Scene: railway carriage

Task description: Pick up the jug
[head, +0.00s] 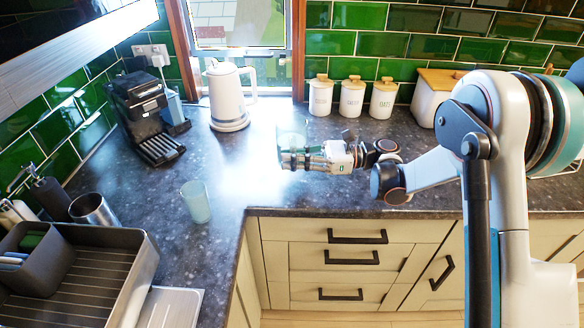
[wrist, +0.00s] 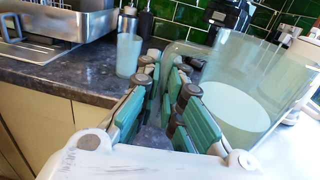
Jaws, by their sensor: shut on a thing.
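The jug (head: 291,133) is a clear, slightly greenish vessel at the middle of the head view, over the dark worktop. In the wrist view the jug (wrist: 245,100) is large at the right, see-through with a pale round bottom. My gripper (head: 292,160) reaches in from the right at the jug's lower part. In the wrist view its teal-padded fingers (wrist: 166,75) are close together beside the jug's wall, shut on the jug. The exact part held is hidden between the fingers. I cannot tell whether the jug's bottom touches the worktop.
A pale blue cup (head: 196,202) stands on the worktop (head: 235,165) to the left. A white kettle (head: 226,98), a black coffee machine (head: 143,115) and white canisters (head: 352,97) stand at the back. A sink with a rack (head: 95,270) is at front left.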

